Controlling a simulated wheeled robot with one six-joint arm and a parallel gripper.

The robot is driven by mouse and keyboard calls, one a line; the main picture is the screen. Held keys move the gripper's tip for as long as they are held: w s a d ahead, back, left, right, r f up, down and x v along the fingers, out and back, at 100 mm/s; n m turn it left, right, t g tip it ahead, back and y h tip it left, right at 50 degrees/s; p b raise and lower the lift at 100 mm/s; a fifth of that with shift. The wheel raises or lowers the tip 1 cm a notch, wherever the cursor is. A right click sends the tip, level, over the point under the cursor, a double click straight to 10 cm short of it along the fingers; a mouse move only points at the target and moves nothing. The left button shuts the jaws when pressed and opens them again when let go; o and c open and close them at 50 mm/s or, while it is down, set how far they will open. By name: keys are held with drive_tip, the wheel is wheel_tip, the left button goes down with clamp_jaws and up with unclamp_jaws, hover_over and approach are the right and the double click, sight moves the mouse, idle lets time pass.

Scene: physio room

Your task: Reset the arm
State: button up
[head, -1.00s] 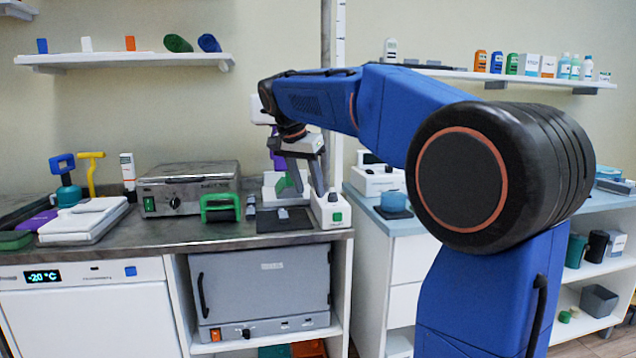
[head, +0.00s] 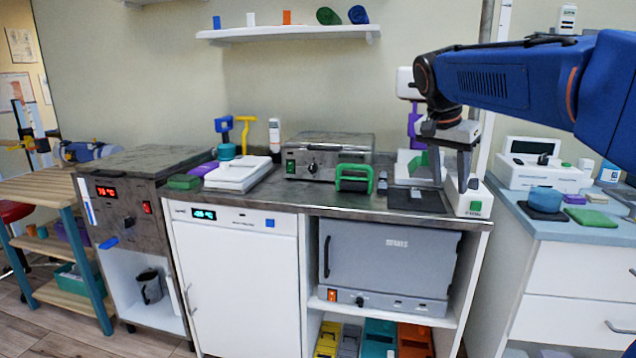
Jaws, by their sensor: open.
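My blue arm reaches in from the right edge of the head view. My gripper (head: 453,180) hangs from its end, pointing down, with two grey fingers apart and nothing seen between them. It shows in front of the right end of the dark counter (head: 310,198), over a black mat (head: 414,200) and next to a white device with a green button (head: 473,202). I cannot tell its exact height above the counter.
A wall shelf (head: 290,33) is above. A side counter (head: 590,231) with a blue bowl (head: 544,199) is at right.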

drive_tip(key=s+a+f+n+y, duration=0.1)
drive_tip(key=s+f+n, duration=0.2)
drive_tip(key=s+f, duration=0.5)
drive_tip(key=s+a+f+n+t+y, duration=0.1)
drive_tip(key=s+f+n, duration=0.3)
drive_tip(key=s+f, duration=0.4)
drive_tip(key=s+a+f+n+t+y, duration=0.1)
drive_tip(key=s+a+f+n, duration=0.2)
drive_tip(key=s+f, duration=0.5)
drive_tip(key=s, duration=0.6)
drive_tip(key=shift+a+n, duration=0.25)
drive_tip(key=shift+n, duration=0.15)
